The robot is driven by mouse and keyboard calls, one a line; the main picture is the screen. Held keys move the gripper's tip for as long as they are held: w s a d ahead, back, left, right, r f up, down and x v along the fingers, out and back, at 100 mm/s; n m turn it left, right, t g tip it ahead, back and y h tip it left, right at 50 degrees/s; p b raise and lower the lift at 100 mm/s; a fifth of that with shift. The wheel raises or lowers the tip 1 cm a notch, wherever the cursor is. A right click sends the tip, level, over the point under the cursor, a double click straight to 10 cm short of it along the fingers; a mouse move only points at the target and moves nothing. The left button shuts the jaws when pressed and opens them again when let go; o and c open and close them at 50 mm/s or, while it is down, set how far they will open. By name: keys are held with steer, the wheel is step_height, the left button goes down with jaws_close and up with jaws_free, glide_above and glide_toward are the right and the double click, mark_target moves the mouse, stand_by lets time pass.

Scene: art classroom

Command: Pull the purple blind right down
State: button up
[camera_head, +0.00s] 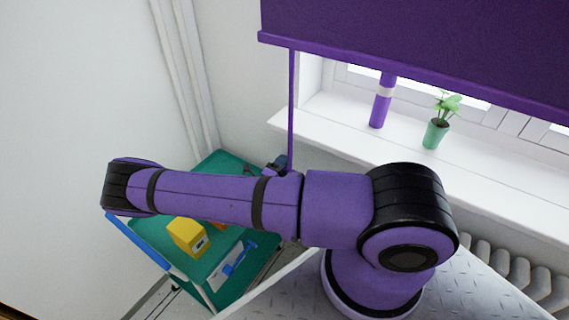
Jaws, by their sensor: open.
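The purple blind (420,40) hangs across the upper right, partly lowered over the window, with its bottom bar (340,55) sloping down to the right in the picture. The window glass shows below the bar. A thin purple pull strip (291,105) hangs from near the bar's left end. Its lower end goes out of sight behind my purple arm, which stretches across the middle to the left. A small dark shape (280,163) shows just above my arm beside the strip; I cannot tell what it is. I cannot make out my gripper's jaws.
A white windowsill (335,125) holds a purple cylinder (378,110) with a pale band and a plant in a green pot (435,134). A green trolley (150,232) carrying a yellow box (187,237) stands below my arm. A radiator (515,270) is at lower right.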

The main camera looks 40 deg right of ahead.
steer(key=shift+w+d+r, duration=0.1)
steer(key=shift+w+d, duration=0.05)
steer(key=shift+d, duration=0.25)
jaws_close()
step_height(320, 180, down, 10)
stand_by(0.3)
jaws_free()
steer(key=v, duration=0.7)
steer(key=shift+a, duration=0.25)
